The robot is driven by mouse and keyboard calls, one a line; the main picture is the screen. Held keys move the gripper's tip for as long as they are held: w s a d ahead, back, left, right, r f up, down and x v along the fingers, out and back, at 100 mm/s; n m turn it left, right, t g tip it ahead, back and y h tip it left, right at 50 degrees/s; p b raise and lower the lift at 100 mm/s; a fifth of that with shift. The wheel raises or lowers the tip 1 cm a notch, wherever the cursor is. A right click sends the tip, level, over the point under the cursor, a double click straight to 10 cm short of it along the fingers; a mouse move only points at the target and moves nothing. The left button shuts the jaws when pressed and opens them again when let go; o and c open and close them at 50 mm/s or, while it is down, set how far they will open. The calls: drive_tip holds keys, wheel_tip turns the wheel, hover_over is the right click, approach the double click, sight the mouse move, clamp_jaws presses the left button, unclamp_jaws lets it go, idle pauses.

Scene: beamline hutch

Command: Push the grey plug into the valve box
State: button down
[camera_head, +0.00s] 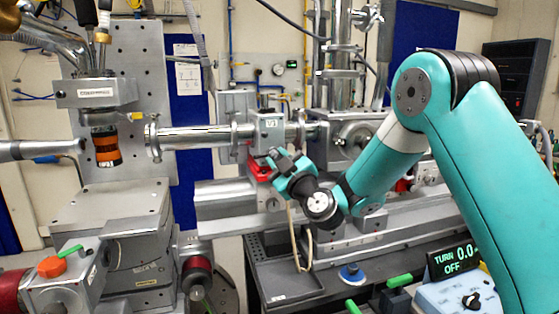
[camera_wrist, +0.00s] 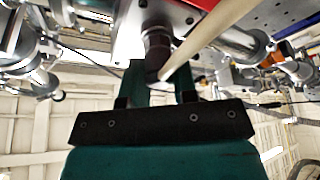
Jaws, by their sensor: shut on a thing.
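The valve box (camera_head: 268,132), a grey block marked V1, sits on the beam pipe in the middle of the head view. Its silver face (camera_wrist: 128,42) is at the top of the wrist view. My gripper (camera_head: 281,161) is just below and in front of the box. In the wrist view my gripper (camera_wrist: 160,70) is shut on the dark grey plug (camera_wrist: 157,42), whose far end points at the box face. I cannot tell whether it touches or enters the box. A beige cable (camera_wrist: 205,38) runs from the plug and hangs below my gripper in the head view (camera_head: 292,235).
A red part (camera_head: 259,168) lies right beside my gripper, under the box. The beam pipe (camera_head: 195,139) runs to the left. A dark tray (camera_head: 285,280) is below. A control box (camera_head: 460,298) with a TURN display (camera_head: 455,260) stands at lower right.

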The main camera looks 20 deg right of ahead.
drive_tip(key=shift+w, duration=0.1)
drive_tip(key=c, duration=0.8)
unclamp_jaws()
